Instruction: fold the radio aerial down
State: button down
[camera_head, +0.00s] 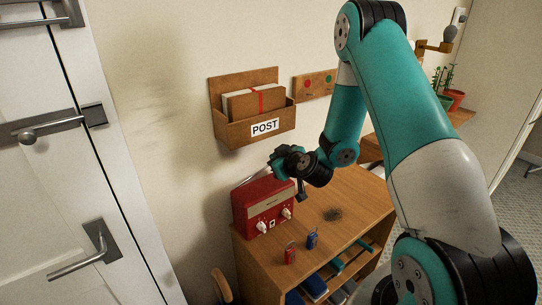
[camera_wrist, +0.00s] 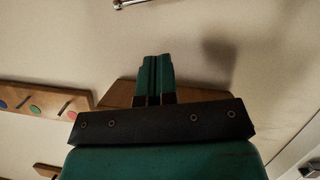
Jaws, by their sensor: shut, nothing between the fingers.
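The red radio (camera_head: 262,207) stands on the left end of the wooden shelf unit, with pale knobs on its front. A thin pale rod, its aerial (camera_head: 254,177), slants up to the right from the radio's top towards my gripper. My gripper (camera_head: 277,164) is just above the radio's right side, by the aerial's upper end; I cannot tell whether they touch. In the wrist view my gripper's green fingers (camera_wrist: 153,72) are together with nothing between them. A short piece of shiny metal rod (camera_wrist: 128,3) shows at that view's top edge, apart from the fingers.
The wooden post box (camera_head: 229,131) hangs on the wall just above my gripper, with a button panel (camera_head: 314,85) beside it. A red item (camera_head: 290,254) and a blue item (camera_head: 312,239) stand on the shelf unit (camera_head: 352,205). A white door (camera_head: 60,190) is at left.

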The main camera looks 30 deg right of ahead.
aim_at(273, 179)
jog(key=w+f+p, duration=0.2)
jog(key=w+f, duration=0.1)
jog(key=w, duration=0.1)
jog(key=shift+d+f+p, duration=0.15)
jog(key=shift+d+p, duration=0.2)
jog(key=shift+p, duration=0.05)
jog(key=shift+w+d+f, duration=0.15)
jog(key=shift+w+f, duration=0.2)
jog(key=shift+f, duration=0.45)
jog(key=f+b, duration=0.1)
jog(key=b, duration=0.1)
jog(key=f+b, duration=0.1)
jog(key=b, duration=0.1)
jog(key=shift+d+f+m+y+b, duration=0.1)
jog(key=shift+d+m+y+b, duration=0.2)
jog(key=shift+m, duration=0.1)
jog(key=shift+d+f+m+b, duration=0.1)
jog(key=shift+f+m+b, duration=0.15)
jog(key=shift+b, duration=0.85)
jog(key=shift+r, duration=0.25)
